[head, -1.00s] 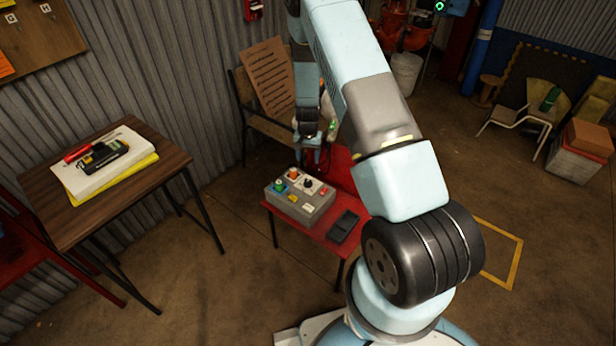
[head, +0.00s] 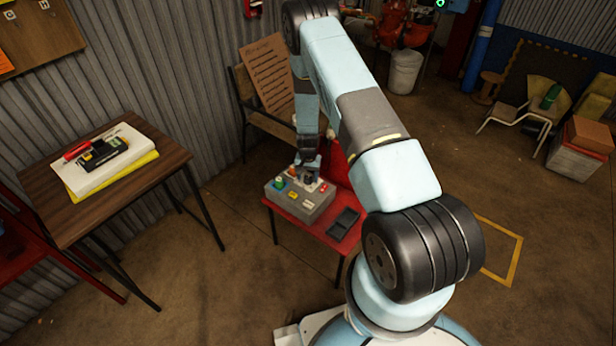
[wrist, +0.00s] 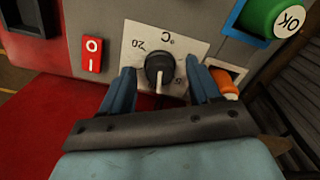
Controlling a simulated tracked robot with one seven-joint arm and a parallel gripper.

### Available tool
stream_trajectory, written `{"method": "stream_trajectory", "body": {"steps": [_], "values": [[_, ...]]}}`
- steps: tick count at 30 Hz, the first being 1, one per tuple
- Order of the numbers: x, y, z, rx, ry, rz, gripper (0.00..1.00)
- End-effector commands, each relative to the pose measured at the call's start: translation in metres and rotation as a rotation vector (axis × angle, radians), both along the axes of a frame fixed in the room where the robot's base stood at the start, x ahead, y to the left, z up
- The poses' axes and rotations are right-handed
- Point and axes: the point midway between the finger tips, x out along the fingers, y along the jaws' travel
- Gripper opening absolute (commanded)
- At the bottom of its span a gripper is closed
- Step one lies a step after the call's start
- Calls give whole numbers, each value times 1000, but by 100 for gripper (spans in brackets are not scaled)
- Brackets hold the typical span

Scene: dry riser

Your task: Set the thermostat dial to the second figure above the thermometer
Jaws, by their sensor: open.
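The thermostat dial (wrist: 160,70) is a round black knob with a pale pointer line, on a white plate (wrist: 137,36) marked "°C" and "20" on a grey control box (head: 298,208). In the wrist view the plate's lettering is upside down and the pointer line points toward the bottom. My gripper (wrist: 160,84) is open, with one blue finger on each side of the dial. I cannot tell whether the fingers touch it. Part of the scale is hidden by the right finger. In the head view my gripper (head: 310,178) is over the box's back edge. I cannot make out a thermometer.
A red rocker switch (wrist: 93,53), a green OK button (wrist: 272,14) and an orange knob (wrist: 226,83) sit near the dial. The box stands on a red table (head: 318,229) beside a black tray (head: 342,224). A wooden table (head: 105,178) stands at left.

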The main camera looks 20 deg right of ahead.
Motion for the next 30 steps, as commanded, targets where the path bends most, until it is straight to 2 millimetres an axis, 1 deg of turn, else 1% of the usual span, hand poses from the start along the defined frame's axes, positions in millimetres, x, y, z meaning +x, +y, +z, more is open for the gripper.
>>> {"method": "stream_trajectory", "body": {"steps": [9, 26, 30], "values": [[0, 0, -2, 0, 0, 0, 62], [0, 0, -2, 0, 0, 0, 8], [0, 1, -2, 0, 0, -23, 7]]}}
